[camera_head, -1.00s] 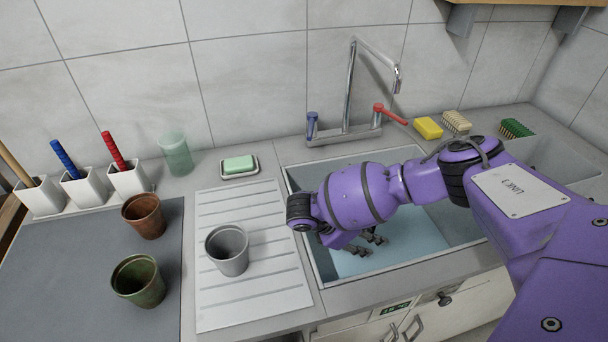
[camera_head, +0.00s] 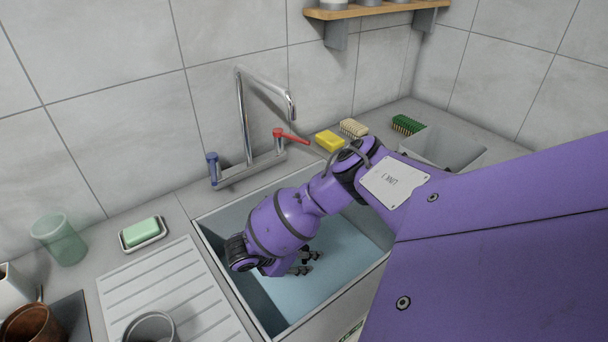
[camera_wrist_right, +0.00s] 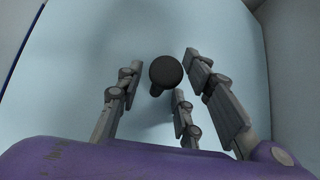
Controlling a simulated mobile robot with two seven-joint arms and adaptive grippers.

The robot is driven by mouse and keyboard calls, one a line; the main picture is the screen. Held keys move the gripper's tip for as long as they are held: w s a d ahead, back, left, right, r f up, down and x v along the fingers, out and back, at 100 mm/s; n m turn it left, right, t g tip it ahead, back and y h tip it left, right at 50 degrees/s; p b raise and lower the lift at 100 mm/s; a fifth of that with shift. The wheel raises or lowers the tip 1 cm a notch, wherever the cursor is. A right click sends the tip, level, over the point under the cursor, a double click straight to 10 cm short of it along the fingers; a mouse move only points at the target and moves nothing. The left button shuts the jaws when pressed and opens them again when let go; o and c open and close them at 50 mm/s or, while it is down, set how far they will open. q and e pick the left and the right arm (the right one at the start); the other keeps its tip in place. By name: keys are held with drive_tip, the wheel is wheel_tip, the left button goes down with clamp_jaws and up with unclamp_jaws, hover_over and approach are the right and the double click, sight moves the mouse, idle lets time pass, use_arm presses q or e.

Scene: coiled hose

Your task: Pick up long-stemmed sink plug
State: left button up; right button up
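The long-stemmed sink plug (camera_wrist_right: 166,72) shows in the right wrist view as a dark round knob, seen nearly end-on, above the pale blue sink floor. My right gripper (camera_wrist_right: 162,75) is open, with its grey fingers on both sides of the knob and visible gaps between. In the head view my right gripper (camera_head: 305,264) points down inside the sink basin (camera_head: 345,250). There the plug is hidden behind my purple arm and gripper. The plug's stem is mostly hidden under its knob. My left gripper is in neither view.
The tap (camera_head: 246,130) stands behind the basin, its red lever (camera_head: 290,137) pointing right. A yellow sponge (camera_head: 329,140) and brushes lie behind my arm. A soap dish (camera_head: 142,236) and ribbed drainboard (camera_head: 170,285) with a grey cup (camera_head: 150,328) are left of the basin.

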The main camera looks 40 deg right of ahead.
drive_tip(key=shift+d+f, duration=0.1)
clamp_jaws()
drive_tip(key=shift+w, duration=0.1)
idle(0.5)
